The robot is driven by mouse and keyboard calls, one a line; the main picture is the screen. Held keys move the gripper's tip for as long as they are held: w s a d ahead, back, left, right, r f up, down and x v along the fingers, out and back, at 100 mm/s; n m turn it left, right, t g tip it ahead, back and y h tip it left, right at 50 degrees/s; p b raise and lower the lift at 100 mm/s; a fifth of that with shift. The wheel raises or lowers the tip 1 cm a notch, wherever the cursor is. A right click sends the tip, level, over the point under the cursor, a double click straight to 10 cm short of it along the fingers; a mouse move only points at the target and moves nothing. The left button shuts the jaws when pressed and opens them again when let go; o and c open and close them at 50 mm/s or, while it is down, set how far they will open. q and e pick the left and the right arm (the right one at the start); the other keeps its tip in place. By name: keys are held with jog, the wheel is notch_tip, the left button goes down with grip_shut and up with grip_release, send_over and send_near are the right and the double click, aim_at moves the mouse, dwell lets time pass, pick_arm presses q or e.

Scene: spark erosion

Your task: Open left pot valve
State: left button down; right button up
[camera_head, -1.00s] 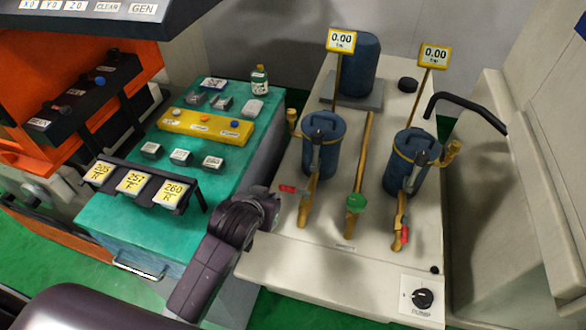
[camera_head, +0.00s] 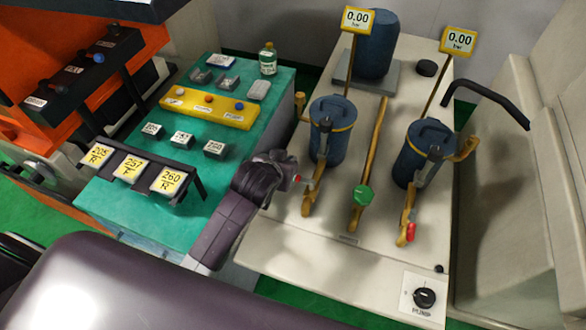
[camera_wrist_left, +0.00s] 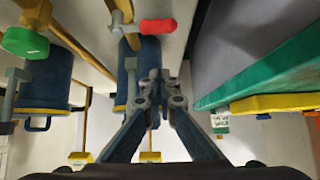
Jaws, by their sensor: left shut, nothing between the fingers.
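The left pot (camera_head: 327,142) is blue with a yellow band and stands on the pale bench. Its valve has a red handle (camera_head: 299,179), pointing left, across its brass pipe (camera_head: 314,187). My left gripper (camera_head: 291,172) is beside this handle and hides part of it. In the left wrist view the red handle (camera_wrist_left: 158,26) shows whole, ahead of my left gripper's fingertips (camera_wrist_left: 155,78) with a gap between. The fingers are shut and empty. The left pot also shows behind them (camera_wrist_left: 136,50). My right gripper is not in view.
The right pot (camera_head: 423,156) has its own red handle (camera_head: 411,232), lying along its pipe. A green knob (camera_head: 363,195) sits on the middle pipe. A teal cabinet (camera_head: 110,211) with labelled buttons stands left. A black dial (camera_head: 424,297) is at the bench front.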

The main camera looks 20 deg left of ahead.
aim_at(299, 180)
pick_arm(q)
jog(key=x, duration=0.2)
jog(key=shift+w+f, duration=0.25)
jog(key=shift+w, duration=0.1)
notch_tip(299, 180, down, 5)
jog(key=shift+s+r+p, duration=0.1)
jog(key=shift+r+p, duration=0.05)
jog(key=shift+p, duration=0.85)
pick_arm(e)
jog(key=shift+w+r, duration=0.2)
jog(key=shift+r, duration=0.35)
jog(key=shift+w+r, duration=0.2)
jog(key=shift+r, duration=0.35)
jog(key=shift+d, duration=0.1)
